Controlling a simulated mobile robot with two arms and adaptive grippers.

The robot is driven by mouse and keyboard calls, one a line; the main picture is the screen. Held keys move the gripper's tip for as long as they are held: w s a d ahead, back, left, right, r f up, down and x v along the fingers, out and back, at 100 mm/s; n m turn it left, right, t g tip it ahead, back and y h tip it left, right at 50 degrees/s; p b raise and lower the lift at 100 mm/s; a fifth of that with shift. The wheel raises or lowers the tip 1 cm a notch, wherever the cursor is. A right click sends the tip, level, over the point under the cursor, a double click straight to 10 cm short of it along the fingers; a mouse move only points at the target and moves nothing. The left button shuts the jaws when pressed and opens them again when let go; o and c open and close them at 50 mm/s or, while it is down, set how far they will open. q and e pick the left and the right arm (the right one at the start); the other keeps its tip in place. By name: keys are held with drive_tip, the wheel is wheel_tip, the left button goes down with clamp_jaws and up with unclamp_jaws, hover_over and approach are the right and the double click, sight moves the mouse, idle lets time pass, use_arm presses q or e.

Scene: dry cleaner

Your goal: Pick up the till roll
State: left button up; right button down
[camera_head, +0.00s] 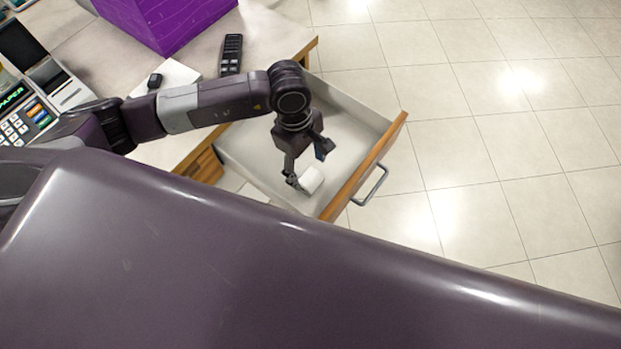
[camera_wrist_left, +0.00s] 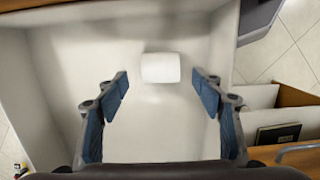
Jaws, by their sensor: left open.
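The till roll is a small white cylinder (camera_head: 311,179) lying in the open drawer (camera_head: 378,143), near its front panel. In the left wrist view it shows as a white rounded block (camera_wrist_left: 161,68) on the drawer floor. My left gripper (camera_head: 309,168) reaches down into the drawer, beside the roll in the head view. In the left wrist view the gripper (camera_wrist_left: 162,92) is open, with one blue-padded finger on each side and the roll ahead, between their lines. The fingers do not touch the roll there. My right gripper is not in view.
The drawer's walls surround the gripper, and a metal handle (camera_head: 371,186) is on its front. On the counter are a purple box (camera_head: 172,22), a black remote-like device (camera_head: 231,54) and a card terminal (camera_head: 22,118). Tiled floor to the right is clear.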

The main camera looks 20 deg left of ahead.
sight(310, 177)
use_arm(q)
drive_tip(key=shift+s+d+f+p, duration=0.1)
drive_tip(key=shift+d+f+p, duration=0.05)
drive_tip(key=shift+f, duration=0.75)
drive_tip(key=shift+s+d+f+p, duration=0.1)
drive_tip(key=shift+d+f+p, duration=0.1)
drive_tip(key=shift+f, duration=0.75)
drive_tip(key=shift+d+f+p, duration=0.1)
drive_tip(key=shift+f+p, duration=0.05)
drive_tip(key=shift+f, duration=0.75)
drive_tip(key=c, duration=1.2)
drive_tip(key=shift+c, duration=0.4)
drive_tip(key=shift+r, duration=0.15)
